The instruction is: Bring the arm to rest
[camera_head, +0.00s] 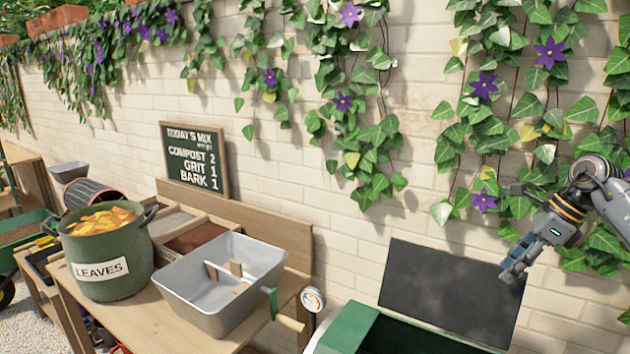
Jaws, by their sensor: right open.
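My right gripper (513,232) is at the right side of the head view, on an arm that comes in from the right edge. It is raised in front of the brick wall, and in the picture it overlaps the right edge of a dark panel (450,290). Its dark fingers are spread apart and I see nothing between them. My left gripper is not in view.
A green bin (350,330) stands lower right. Ivy (370,150) hangs on the wall (300,215). A chalkboard sign (195,158) leans behind.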

